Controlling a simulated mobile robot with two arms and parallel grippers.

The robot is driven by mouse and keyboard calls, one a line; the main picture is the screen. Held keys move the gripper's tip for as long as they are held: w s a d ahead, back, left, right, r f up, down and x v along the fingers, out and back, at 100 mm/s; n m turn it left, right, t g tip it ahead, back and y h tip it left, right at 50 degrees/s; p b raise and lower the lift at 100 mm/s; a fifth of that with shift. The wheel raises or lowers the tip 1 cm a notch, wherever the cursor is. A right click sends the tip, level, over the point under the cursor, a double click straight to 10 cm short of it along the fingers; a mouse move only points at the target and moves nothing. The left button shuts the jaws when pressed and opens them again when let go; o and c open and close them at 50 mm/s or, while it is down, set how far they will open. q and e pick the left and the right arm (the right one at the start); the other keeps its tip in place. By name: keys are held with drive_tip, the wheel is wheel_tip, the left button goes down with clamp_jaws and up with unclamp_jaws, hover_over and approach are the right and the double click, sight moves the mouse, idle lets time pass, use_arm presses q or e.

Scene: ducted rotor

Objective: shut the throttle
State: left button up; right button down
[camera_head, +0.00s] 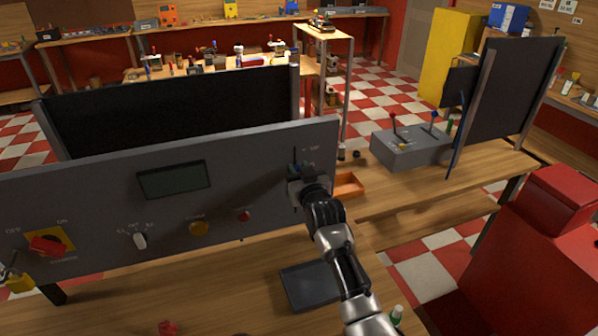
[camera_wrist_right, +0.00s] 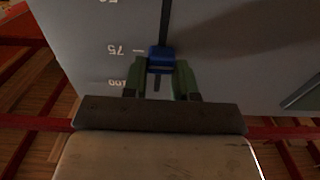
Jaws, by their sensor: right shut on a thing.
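The throttle is a blue slider knob (camera_wrist_right: 160,56) in a dark vertical slot on the grey control panel (camera_head: 100,195). In the right wrist view the knob is just below the 75 mark, between 75 and 100, with 50 at the top edge. My right gripper (camera_wrist_right: 161,74) is shut on the knob, its green-grey fingers on either side. In the head view my right gripper (camera_head: 304,178) is at the panel's right end and mostly hides the knob; the upper slot (camera_head: 296,156) shows above it. My left gripper is not in view.
A dark tablet-like plate (camera_head: 308,286) lies below my right arm. An orange tray (camera_head: 348,186) is right of the panel.

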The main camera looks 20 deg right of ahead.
wheel_tip(320, 180, down, 16)
drive_tip(key=b, duration=1)
drive_tip(key=shift+r, duration=0.2)
drive_tip(key=shift+f, duration=0.1)
drive_tip(key=c, duration=0.9)
unclamp_jaws()
drive_tip(key=s+b, duration=0.1)
drive_tip(key=s, duration=0.4)
drive_tip(key=s+b, duration=0.1)
drive_tip(key=s, duration=0.4)
drive_tip(key=shift+s+d, duration=0.2)
drive_tip(key=shift+s, duration=0.2)
